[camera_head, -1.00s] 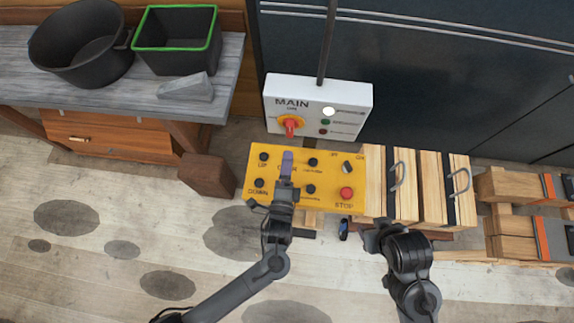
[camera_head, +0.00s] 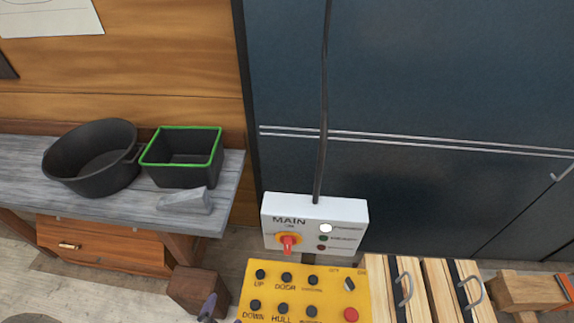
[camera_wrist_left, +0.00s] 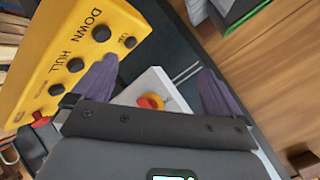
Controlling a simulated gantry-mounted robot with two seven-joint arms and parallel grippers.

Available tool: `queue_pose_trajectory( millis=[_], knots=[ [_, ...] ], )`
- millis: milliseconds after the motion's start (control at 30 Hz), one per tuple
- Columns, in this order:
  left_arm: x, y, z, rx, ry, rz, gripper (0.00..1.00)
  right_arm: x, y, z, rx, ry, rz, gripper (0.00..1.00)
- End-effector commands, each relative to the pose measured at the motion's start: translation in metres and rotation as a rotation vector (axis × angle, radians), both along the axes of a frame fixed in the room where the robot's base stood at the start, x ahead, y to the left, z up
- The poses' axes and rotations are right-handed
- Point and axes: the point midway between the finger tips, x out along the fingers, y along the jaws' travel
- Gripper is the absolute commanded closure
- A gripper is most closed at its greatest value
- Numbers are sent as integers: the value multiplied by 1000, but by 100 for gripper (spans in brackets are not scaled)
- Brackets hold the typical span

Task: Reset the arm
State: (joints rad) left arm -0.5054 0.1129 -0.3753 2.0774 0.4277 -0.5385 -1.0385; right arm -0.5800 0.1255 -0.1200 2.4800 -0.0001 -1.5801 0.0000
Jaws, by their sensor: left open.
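My left gripper (camera_head: 209,308) shows only its purple fingertips at the bottom edge of the head view, at the lower left corner of the yellow button panel (camera_head: 272,298). In the left wrist view my left gripper (camera_wrist_left: 155,88) is open, its two purple fingers wide apart with nothing held between them. The yellow panel (camera_wrist_left: 75,35) is at the left there, and the white MAIN box (camera_wrist_left: 150,88) with its red knob shows beyond the gap between the fingers. My right gripper is out of view.
A grey bench (camera_head: 120,207) at the left bears a round black pot (camera_head: 92,165), a green-rimmed black bin (camera_head: 182,172) and a grey block (camera_head: 186,201). Wooden planks with handles (camera_head: 436,287) stand right of the panel. A dark blue wall (camera_head: 420,90) is behind.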

Motion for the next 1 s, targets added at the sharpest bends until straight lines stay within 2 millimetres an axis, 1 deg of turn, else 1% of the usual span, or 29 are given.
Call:
queue_pose_trajectory(
  millis=[33, 100, 200, 300, 433, 500, 600, 767, 867, 967, 1000],
  knots=[
    [-9, 14, 10, -74, 62, 38, 0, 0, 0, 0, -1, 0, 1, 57],
    [-22, 27, 22, -175, 161, 95, 0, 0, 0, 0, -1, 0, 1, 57],
    [-43, 42, 41, -283, 293, 191, 0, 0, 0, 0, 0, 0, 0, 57],
    [-61, 50, 57, -358, 403, 293, 0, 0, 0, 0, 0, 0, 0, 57],
    [-89, 50, 63, -418, 538, 423, 0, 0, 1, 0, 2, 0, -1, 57],
    [-102, 49, 58, -437, 601, 492, 0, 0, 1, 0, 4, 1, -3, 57],
    [-112, 50, 53, -464, 651, 573, 0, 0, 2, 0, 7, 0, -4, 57],
    [-114, 51, 42, -493, 658, 622, 0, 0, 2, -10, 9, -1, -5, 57],
    [-114, 51, 28, -496, 658, 625, 0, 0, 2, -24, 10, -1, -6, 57],
    [-114, 51, 7, -496, 657, 624, 0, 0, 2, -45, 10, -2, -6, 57],
    [-114, 51, -3, -496, 657, 624, 0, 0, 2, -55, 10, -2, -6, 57]
  ],
)
